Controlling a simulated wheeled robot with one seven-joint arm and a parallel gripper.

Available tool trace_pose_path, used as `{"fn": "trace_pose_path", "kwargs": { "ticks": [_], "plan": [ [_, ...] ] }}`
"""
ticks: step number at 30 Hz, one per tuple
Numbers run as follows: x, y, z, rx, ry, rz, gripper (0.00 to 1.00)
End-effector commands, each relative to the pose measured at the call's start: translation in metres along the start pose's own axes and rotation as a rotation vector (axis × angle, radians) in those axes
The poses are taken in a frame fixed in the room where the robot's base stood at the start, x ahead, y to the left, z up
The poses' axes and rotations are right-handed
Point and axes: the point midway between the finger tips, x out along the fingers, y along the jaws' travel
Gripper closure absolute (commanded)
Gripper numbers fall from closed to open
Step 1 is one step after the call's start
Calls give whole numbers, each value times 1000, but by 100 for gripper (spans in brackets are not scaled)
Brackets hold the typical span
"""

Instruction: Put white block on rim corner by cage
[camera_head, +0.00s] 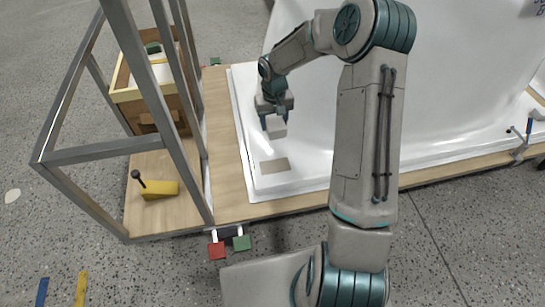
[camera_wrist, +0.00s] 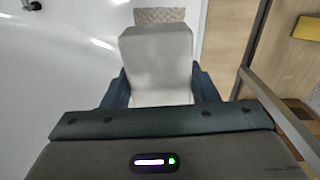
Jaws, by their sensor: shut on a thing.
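My gripper (camera_head: 275,121) is shut on a white block (camera_head: 276,130) and holds it above the white tub shell's rim. In the wrist view the block (camera_wrist: 158,55) sits between the two dark fingers of my gripper (camera_wrist: 160,85). The rim corner by the cage carries a beige rectangular patch (camera_head: 274,166), just below the block in the head view. In the wrist view part of the patch (camera_wrist: 160,15) shows past the block's far end. The metal-bar cage (camera_head: 110,153) stands left of the corner. The gap between block and rim is hard to judge.
A wooden box (camera_head: 150,95) stands behind the cage bars. A yellow block with a black knob (camera_head: 160,189) lies on the wooden board inside the cage. Red (camera_head: 217,251) and green (camera_head: 242,243) clamp pads sit at the board's front edge. A clamp (camera_head: 518,145) is at the right.

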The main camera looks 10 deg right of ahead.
Motion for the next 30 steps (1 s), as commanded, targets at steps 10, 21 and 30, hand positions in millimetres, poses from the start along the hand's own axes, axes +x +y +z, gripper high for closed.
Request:
{"fn": "trace_pose_path", "kwargs": {
  "ticks": [10, 21, 30],
  "plan": [
    [34, -28, 25, -733, -7, 24, 67],
    [70, -60, 63, -1646, -14, 18, 67],
    [87, -79, 89, -2173, -3, -1, 67]
  ]
}}
